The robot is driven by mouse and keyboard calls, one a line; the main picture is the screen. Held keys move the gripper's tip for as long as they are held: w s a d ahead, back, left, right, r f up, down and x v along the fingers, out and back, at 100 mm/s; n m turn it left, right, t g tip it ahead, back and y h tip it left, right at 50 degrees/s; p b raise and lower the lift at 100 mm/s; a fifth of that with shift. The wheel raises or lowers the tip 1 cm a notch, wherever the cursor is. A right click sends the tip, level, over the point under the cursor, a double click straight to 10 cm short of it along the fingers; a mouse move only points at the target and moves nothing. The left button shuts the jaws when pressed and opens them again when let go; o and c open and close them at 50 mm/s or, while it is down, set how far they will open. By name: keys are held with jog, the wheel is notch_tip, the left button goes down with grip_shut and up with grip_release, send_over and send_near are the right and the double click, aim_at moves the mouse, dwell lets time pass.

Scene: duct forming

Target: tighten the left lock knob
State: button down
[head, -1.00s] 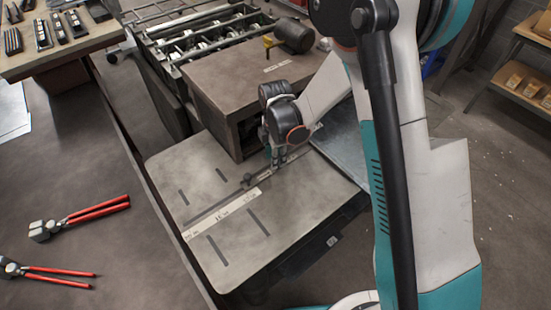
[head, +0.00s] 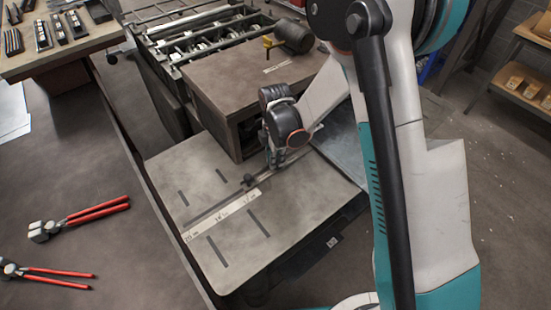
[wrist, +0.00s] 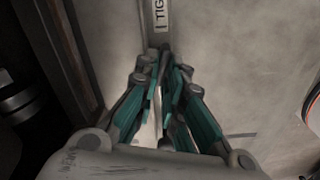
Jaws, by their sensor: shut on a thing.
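My gripper (head: 273,163) points down at the fence bar (head: 215,205) on the grey machine table (head: 205,160). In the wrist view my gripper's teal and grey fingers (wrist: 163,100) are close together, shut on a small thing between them. The fingers hide most of it; it appears to be a lock knob on the bar, and I cannot make out its shape. A label reading "TIG" (wrist: 160,14) lies just beyond the fingertips in the wrist view.
A brown box-shaped housing (head: 225,85) stands close behind my gripper. A white scale strip (head: 220,215) and dark slots mark the table. Red-handled pliers (head: 95,210) lie on the bench at left. The table's front part is clear.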

jog(key=m+b, duration=0.2)
jog(key=m, duration=0.1)
jog(key=shift+w+f, duration=0.1)
jog(key=shift+w, duration=0.05)
jog(key=m+b, duration=0.2)
jog(key=m, duration=0.2)
jog(key=shift+w, duration=0.15)
jog(key=m+b, duration=0.1)
jog(key=m, duration=0.3)
jog(key=shift+w+d+b, duration=0.1)
jog(key=shift+b, duration=0.25)
jog(key=shift+w+m+b, duration=0.1)
jog(key=shift+m+b, duration=0.3)
jog(key=shift+m, duration=1.3)
jog(key=c, duration=1.7)
grip_release()
